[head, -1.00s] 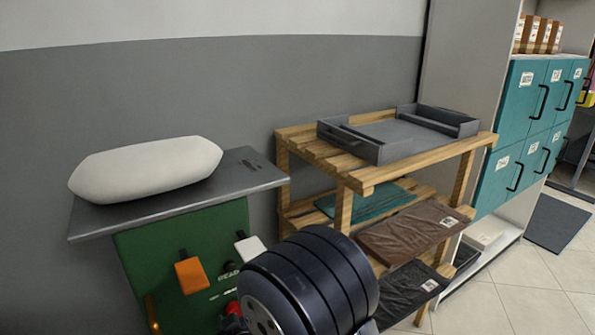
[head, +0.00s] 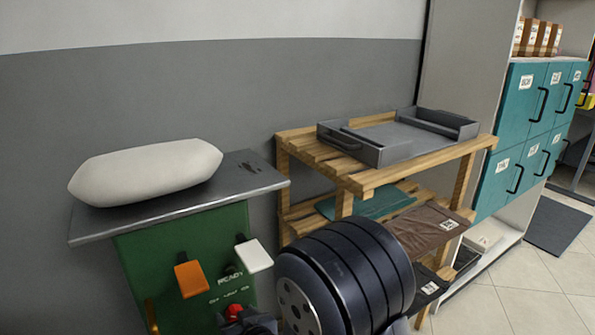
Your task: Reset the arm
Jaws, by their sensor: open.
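A dark, ribbed, rounded link of my arm (head: 345,275) fills the lower middle of the head view, in front of the wooden rack. My gripper cannot be made out in this view. A smaller dark part at the bottom edge, left of the link, is cut off and unclear.
A green press cabinet (head: 185,240) with an orange lever (head: 190,279), a white lever (head: 254,255) and a white pad (head: 147,171) on its grey top stands left. A wooden rack (head: 355,184) holds a grey tray (head: 375,155) and folded garments. Teal lockers (head: 530,100) stand right.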

